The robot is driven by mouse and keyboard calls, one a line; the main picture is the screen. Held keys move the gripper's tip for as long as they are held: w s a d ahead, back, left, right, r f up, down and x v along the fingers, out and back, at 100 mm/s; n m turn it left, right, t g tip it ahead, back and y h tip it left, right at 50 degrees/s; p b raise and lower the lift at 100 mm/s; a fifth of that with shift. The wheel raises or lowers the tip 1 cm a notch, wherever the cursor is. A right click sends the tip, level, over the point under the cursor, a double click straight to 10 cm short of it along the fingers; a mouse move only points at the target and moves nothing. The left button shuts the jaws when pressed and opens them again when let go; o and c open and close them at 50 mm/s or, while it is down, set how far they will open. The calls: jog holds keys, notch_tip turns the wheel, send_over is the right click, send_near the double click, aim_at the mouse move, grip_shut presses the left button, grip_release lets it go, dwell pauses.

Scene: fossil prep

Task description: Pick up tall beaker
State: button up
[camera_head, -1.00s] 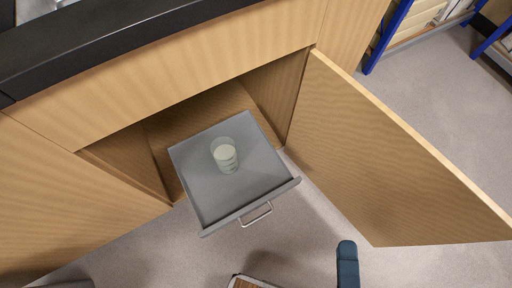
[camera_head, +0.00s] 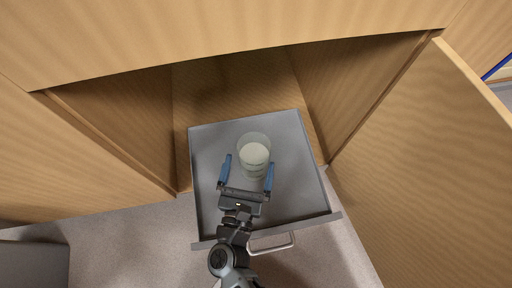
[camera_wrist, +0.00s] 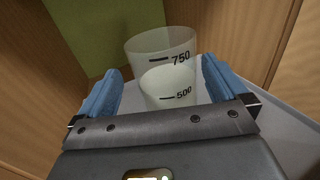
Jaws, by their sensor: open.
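The tall beaker (camera_head: 254,147) is a clear cylinder with a pale lower part, standing upright in the grey pull-out drawer. In the wrist view the beaker (camera_wrist: 165,68) shows black marks reading 750 and 500. My gripper (camera_head: 247,170) is open, with its blue fingers on either side of the beaker's near part. In the wrist view the gripper (camera_wrist: 160,88) has a finger left and right of the beaker, with a visible gap on the left. Contact on the right cannot be told. The beaker's base is partly hidden by my gripper.
The grey drawer (camera_head: 212,145) is pulled out of a wooden cabinet, its handle (camera_head: 272,245) at the front. An open cabinet door (camera_head: 430,170) stands at the right and another wooden panel (camera_head: 70,150) at the left. The drawer floor around the beaker is clear.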

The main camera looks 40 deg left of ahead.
aim_at(257, 139)
jog(key=b+x, duration=0.1)
jog(key=x, duration=0.5)
jog(key=shift+w+d+f+b, duration=0.1)
jog(key=shift+d+f+b, duration=0.1)
jog(key=shift+b, duration=0.1)
jog(key=c, duration=0.8)
jog(key=shift+r, duration=0.15)
